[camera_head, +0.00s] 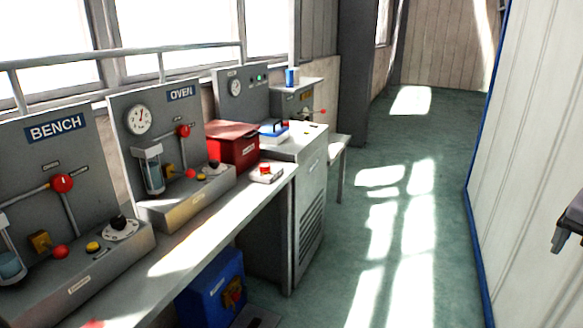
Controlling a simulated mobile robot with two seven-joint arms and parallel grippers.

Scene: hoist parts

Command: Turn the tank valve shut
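No label reading "tank" is legible, so I cannot tell which valve is the tank valve. The BENCH panel (40,160) at the left has a round red knob (62,184) on grey pipes. The OVEN panel (160,100) beside it has a smaller red knob (183,130), a dial gauge (138,120) and a glass cylinder (153,175). A blue box (205,296) below the bench carries a red and yellow part, perhaps a handle. My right gripper (559,241) shows partly at the right edge, away from the panels; its finger opening is unclear. My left gripper is not visible.
A red box (232,145) and a small unit with a red button (265,172) stand on the bench (190,250). A grey cabinet (310,200) stands beyond. The green floor (400,220) is open between the bench and the white wall (530,150).

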